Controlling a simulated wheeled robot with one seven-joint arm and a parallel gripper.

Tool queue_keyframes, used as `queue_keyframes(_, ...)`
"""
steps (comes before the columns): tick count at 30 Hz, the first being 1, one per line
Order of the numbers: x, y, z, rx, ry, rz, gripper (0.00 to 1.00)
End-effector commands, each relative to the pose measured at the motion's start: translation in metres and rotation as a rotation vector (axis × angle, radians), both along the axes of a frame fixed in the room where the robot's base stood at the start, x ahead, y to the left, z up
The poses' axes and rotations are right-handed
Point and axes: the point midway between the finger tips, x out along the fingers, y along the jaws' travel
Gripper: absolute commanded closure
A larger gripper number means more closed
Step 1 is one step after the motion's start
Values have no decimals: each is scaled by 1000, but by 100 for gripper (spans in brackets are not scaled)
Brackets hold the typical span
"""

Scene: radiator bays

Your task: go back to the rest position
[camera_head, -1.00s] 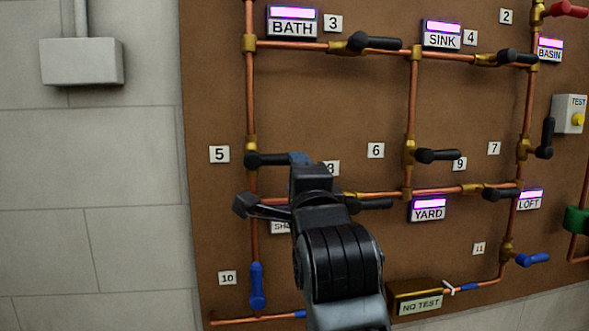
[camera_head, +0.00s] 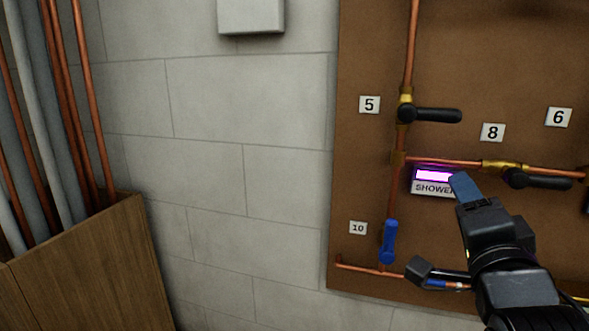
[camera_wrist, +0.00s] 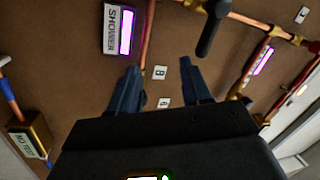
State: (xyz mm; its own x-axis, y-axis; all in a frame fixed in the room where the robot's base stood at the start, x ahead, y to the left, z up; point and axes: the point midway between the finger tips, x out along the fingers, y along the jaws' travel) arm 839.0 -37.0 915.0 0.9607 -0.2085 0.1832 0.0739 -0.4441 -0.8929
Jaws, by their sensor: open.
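My gripper (camera_wrist: 160,68) is open in the wrist view, with its two dark blue fingers apart and nothing between them. In the head view, a blue finger (camera_head: 464,187) overlaps the right end of the SHOWER label (camera_head: 432,188); contact cannot be told. The black lever of valve 5 (camera_head: 437,115) points right, above and apart from the gripper. The black lever of valve 8 (camera_head: 540,180) also points right. The blue lever of valve 10 (camera_head: 388,241) is vertical, left of the gripper.
The brown board (camera_head: 365,60) carries copper pipes. A grey wall box (camera_head: 250,15) is at the top. A wooden bin (camera_head: 90,265) of long pipes stands at far left. Bare block wall (camera_head: 220,180) lies between bin and board.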

Motion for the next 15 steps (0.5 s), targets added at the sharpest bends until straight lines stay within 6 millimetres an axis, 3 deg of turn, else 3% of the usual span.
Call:
queue_keyframes(3,-26,-2,-42,-165,64,17,52)
queue_keyframes(8,-67,-3,-91,-366,138,49,52)
queue_keyframes(15,-141,-1,-154,-616,240,110,52)
